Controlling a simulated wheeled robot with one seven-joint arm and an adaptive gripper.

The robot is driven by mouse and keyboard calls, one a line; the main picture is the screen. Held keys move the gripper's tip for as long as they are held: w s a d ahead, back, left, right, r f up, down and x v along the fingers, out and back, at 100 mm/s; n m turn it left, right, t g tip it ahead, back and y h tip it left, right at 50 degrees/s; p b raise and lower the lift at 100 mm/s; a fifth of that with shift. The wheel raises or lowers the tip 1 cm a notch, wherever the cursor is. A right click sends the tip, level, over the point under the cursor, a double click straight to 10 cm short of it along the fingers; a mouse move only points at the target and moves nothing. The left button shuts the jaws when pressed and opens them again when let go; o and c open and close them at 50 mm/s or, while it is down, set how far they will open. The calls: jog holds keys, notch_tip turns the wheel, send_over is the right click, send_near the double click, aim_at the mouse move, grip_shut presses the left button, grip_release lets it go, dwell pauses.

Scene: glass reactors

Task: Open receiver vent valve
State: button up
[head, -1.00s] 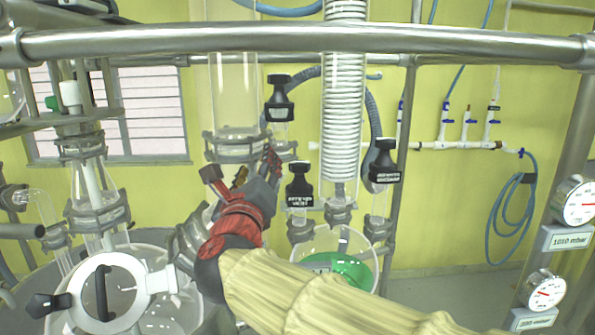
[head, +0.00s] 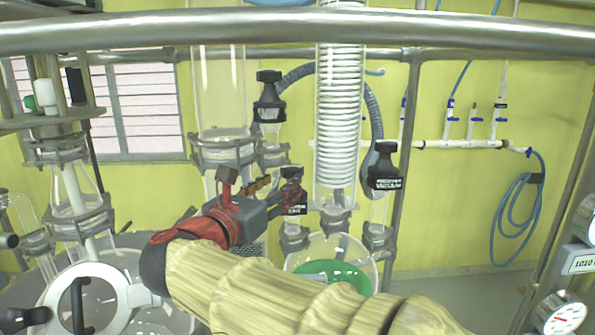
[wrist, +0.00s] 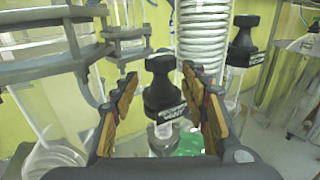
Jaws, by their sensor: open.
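The receiver vent valve is a black knob (head: 292,174) with a white-lettered label; in the head view my fingers partly cover it. In the wrist view the same knob (wrist: 160,85) stands upright, centred between my two fingers, with the word "VENT" partly legible. My gripper (head: 276,192) is open, with its fingers pointing at the valve from the left. In the wrist view my gripper (wrist: 158,78) has one finger on each side of the knob, with gaps visible. I cannot tell exactly how deep the knob lies between the fingertips.
A receiver vacuum valve (head: 384,170) stands to the right, and another black valve (head: 268,95) is up and left. A coiled glass condenser (head: 340,110) rises just behind. A receiver vessel with green liquid (head: 335,275) is below. A metal rail (head: 300,28) crosses above.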

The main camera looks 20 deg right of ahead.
aim_at(288, 178)
jog(key=shift+w+d+r, duration=0.1)
jog(key=shift+d+r, duration=0.05)
jog(key=shift+d, duration=0.05)
jog(key=x, duration=0.6)
jog(key=shift+w+d, duration=0.1)
jog(key=shift+w, duration=0.1)
jog(key=shift+c, duration=0.2)
jog(key=c, duration=0.7)
jog(key=shift+c, duration=0.7)
jog(key=shift+s+n+t+y+b, duration=0.1)
jog(key=shift+n+t+y+b, duration=0.2)
jog(key=shift+b, duration=0.4)
